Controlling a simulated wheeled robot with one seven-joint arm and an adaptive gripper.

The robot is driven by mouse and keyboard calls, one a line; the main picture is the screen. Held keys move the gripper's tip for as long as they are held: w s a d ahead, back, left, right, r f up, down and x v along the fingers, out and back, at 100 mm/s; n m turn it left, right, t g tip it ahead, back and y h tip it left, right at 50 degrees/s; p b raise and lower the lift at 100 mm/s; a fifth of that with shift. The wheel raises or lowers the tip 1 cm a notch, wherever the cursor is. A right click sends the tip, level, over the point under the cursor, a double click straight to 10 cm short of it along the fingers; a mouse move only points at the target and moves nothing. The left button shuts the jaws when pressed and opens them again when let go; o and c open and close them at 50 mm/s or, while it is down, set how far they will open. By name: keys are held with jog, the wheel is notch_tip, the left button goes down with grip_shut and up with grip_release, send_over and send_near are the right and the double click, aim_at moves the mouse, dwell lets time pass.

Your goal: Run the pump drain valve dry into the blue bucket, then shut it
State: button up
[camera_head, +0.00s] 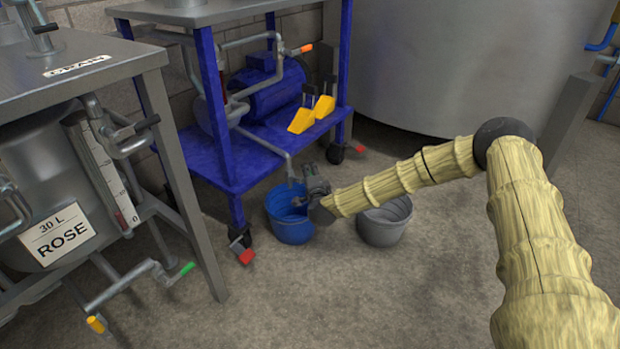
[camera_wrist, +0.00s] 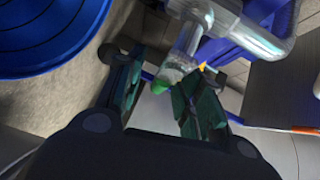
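The blue bucket (camera_head: 289,228) stands on the floor in front of the blue pump cart. It also shows at the upper left in the wrist view (camera_wrist: 50,40). The pump's grey drain pipe (camera_head: 263,144) slopes down to above the bucket. Its valve end is largely hidden by my gripper (camera_head: 308,176) in the head view. In the wrist view, my gripper (camera_wrist: 160,82) has its two fingers apart, with a green-tipped grey part (camera_wrist: 162,86), seemingly the valve lever, between or just beyond them. Contact cannot be told. No flowing liquid is discernible.
A grey bucket (camera_head: 384,222) stands right of the blue one, behind my arm. A steel frame with a ROSE tank (camera_head: 38,175) stands left. The front floor is clear.

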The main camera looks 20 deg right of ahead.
jog(key=shift+w, duration=0.15)
grip_shut()
jog(key=shift+d+r, duration=0.1)
